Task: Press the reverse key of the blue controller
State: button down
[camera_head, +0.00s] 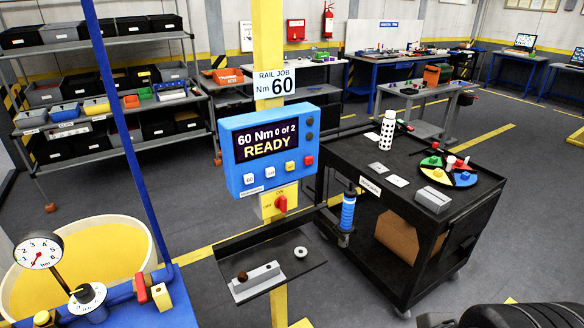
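The blue controller (268,147) is mounted on a yellow post in the middle. Its dark display (266,141) reads "60 Nm 0 of 2 READY". The key labels are too small for me to tell which is reverse. My gripper (438,320) seems to show only as a dark part at the bottom right edge, well away from the controller. Its fingertips are mostly cut off.
A red rotary switch (281,203) sits below the controller. A blue-handled tool (347,212) stands right of the post. A black tray (312,264) projects below. A black cart (359,143) stands right. A blue bench (176,313) with a gauge is at lower left.

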aim_at(290, 165)
jog(key=i+j, duration=0.1)
jog(key=j, duration=0.25)
jog(key=j+u, duration=0.1)
jog(key=j, duration=0.3)
jog(key=i+j, duration=0.15)
jog(key=j, duration=0.2)
jog(key=j+u, duration=0.15)
jog(key=j, duration=0.15)
jog(key=i+j+u, duration=0.15)
jog(key=j, duration=0.15)
